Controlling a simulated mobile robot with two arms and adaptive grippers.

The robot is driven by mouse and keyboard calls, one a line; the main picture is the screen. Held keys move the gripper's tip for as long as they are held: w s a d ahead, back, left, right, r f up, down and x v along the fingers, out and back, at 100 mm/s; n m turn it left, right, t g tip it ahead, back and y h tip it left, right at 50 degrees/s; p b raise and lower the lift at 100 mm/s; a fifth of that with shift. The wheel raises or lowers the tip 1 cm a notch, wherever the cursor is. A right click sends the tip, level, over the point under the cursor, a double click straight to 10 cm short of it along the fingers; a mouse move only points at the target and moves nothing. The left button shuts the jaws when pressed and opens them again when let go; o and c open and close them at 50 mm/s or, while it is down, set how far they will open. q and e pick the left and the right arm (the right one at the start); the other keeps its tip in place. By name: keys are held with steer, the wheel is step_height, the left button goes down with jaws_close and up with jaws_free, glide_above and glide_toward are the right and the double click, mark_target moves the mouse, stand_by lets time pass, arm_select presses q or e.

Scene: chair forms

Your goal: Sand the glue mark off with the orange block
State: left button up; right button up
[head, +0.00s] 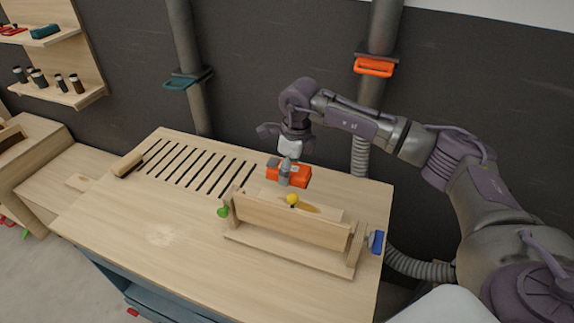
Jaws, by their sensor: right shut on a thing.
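The orange block (291,176) is in my right gripper (287,178), above the workbench behind the wooden clamp fixture (290,222). My right gripper points down and is shut on it. A brown elongated mark (322,211), which looks like the glue mark, lies on the pale wooden piece (268,193) in the fixture, to the right of a small yellow knob (292,199). The block is apart from the mark, up and to the left of it in the picture. My left gripper is not in view.
The workbench (110,215) has a slotted area (200,167) at the back left and a wooden cylinder (128,163) beside it. Green (224,211) and blue (376,241) handles stick out from the fixture's ends. The front left of the bench is clear.

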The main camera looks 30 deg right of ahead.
steer(key=shift+w+f+b, duration=0.15)
steer(key=shift+f+b, duration=0.2)
steer(key=shift+f, duration=0.55)
step_height(320, 180, down, 4)
steer(key=shift+w+r+b, duration=0.1)
steer(key=shift+r+b, duration=0.1)
steer(key=shift+b, duration=0.75)
steer(key=shift+f, duration=0.35)
steer(key=shift+f+b, duration=0.45)
steer(key=shift+f, duration=0.05)
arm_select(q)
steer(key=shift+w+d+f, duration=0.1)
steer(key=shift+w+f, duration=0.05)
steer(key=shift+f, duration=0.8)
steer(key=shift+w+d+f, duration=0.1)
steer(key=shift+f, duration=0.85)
arm_select(e)
steer(key=shift+f, duration=0.1)
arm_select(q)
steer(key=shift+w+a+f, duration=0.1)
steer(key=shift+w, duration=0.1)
arm_select(e)
steer(key=shift+f, duration=0.1)
arm_select(q)
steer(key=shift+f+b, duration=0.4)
steer(key=shift+b, duration=0.1)
arm_select(e)
steer(key=shift+f, duration=0.55)
steer(key=shift+a, duration=0.1)
